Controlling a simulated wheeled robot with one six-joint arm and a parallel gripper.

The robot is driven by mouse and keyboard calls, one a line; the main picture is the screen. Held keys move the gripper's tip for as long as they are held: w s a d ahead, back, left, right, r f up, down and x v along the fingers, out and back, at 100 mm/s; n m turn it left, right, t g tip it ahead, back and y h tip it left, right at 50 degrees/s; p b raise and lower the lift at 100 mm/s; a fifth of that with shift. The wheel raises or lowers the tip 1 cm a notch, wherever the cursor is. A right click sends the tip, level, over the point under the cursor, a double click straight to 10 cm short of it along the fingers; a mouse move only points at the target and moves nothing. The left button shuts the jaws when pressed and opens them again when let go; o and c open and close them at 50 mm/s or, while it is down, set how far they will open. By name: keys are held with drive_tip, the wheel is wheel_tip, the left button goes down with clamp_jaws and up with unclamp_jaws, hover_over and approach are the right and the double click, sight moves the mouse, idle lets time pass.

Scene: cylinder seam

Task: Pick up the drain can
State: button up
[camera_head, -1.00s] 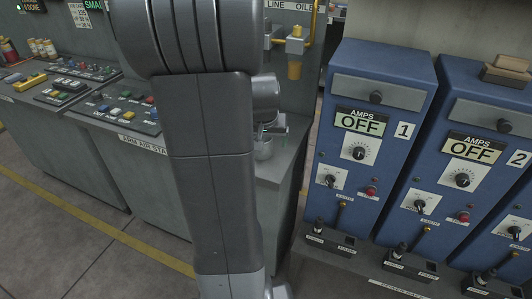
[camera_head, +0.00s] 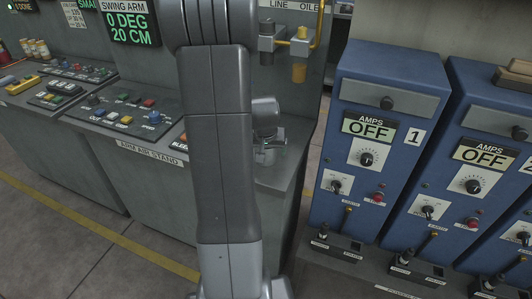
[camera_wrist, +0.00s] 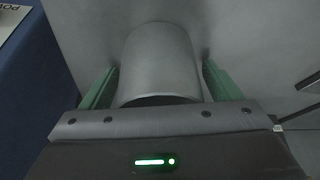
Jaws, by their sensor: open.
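The drain can, a plain grey metal cylinder (camera_wrist: 158,62), stands between the green fingers of my gripper (camera_wrist: 160,82) in the wrist view. The fingers are open, one on each side of it, with a narrow visible gap to the can. In the head view my gripper (camera_head: 268,140) is down at the can (camera_head: 266,156) on the grey ledge, right of my arm. My arm and wrist hide part of both there, so contact cannot be told.
The line oiler with its amber bowl (camera_head: 299,72) hangs above and behind the ledge. Blue power cabinets (camera_head: 345,150) stand close on the right. A sloped control desk (camera_head: 125,112) lies to the left. Grey floor with a yellow line (camera_head: 100,230) is clear in front.

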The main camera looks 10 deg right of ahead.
drive_tip(key=c, duration=1.1)
drive_tip(key=shift+r, duration=0.15)
